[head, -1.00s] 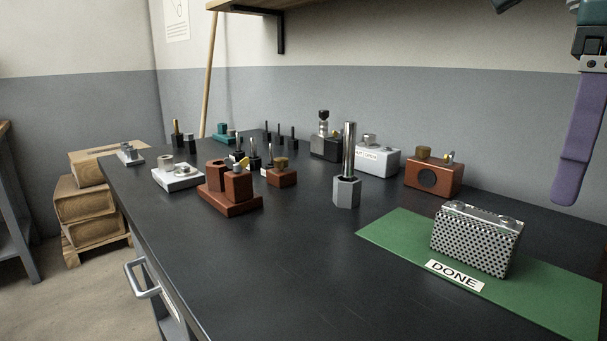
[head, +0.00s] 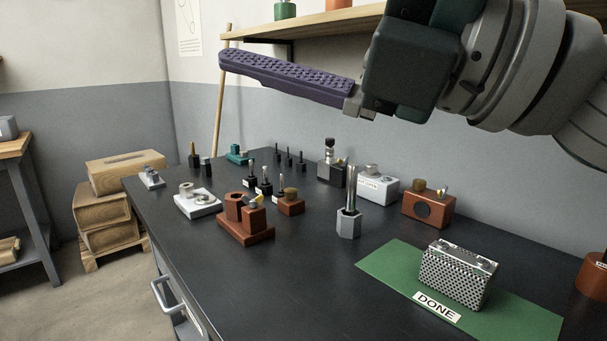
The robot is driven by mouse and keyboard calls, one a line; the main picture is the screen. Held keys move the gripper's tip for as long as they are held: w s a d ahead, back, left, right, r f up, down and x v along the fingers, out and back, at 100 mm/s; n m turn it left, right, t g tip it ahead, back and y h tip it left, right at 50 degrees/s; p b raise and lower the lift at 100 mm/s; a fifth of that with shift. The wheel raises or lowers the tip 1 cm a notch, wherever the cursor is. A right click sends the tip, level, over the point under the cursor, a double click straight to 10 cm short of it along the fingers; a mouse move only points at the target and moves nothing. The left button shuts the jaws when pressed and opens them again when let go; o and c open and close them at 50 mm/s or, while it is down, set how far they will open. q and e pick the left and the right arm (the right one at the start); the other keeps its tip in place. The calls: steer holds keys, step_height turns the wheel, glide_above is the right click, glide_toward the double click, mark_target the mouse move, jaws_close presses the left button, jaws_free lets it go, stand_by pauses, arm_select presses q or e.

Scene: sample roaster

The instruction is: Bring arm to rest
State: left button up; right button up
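My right arm comes in from the upper right, in front of the wall and shelf. Its gripper (head: 232,63) points left, high above the bench, clear of everything on it. One long purple finger with a bumpy face shows; a second finger cannot be made out, so its opening is unclear. Nothing is seen held in it. My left gripper is not in view. A perforated metal box (head: 459,276) stands on the green mat (head: 385,254), behind a DONE label (head: 437,307).
The dark bench (head: 270,290) holds a hexagonal holder with metal rods (head: 348,222), a red-brown block (head: 245,228), a brown box (head: 428,209) and a white box (head: 376,187). A wooden shelf (head: 300,28) hangs behind the arm. The bench's front middle is clear.

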steer(key=w+d+r+m+t+h+p, duration=0.2)
steer(key=d+r+m+t+h, duration=0.15)
steer(key=m+t, duration=0.35)
steer(key=w+d+r+m+t+h+p, duration=0.1)
steer(key=w+d+r+m+t+h, duration=0.25)
steer(key=m, duration=0.55)
steer(key=s+d+f+m+g+h+p, duration=0.1)
steer(key=s+d+f+m+h+p, duration=0.1)
steer(key=d+f+m+h, duration=0.5)
steer(key=s+d+f+m+g+h+p, duration=0.1)
steer(key=s+d+f+m+h+p, duration=0.15)
steer(key=d+f+m+h, duration=0.55)
steer(key=s+f+m+g+y+p, duration=0.1)
steer(key=s+f+m+g+p, duration=0.2)
steer(key=s, duration=0.4)
steer(key=s+f+g+y, duration=0.1)
steer(key=s+f+g, duration=0.25)
steer(key=s, duration=0.25)
steer(key=s+f+m+g+p, duration=0.2)
steer(key=s+f+g, duration=0.15)
steer(key=s, duration=0.35)
arm_select(q)
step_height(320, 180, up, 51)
steer(key=p, duration=3.7)
arm_select(e)
step_height(320, 180, up, 38)
steer(key=g, duration=0.1)
steer(key=shift+s+a+f, duration=0.2)
steer(key=shift+a, duration=0.1)
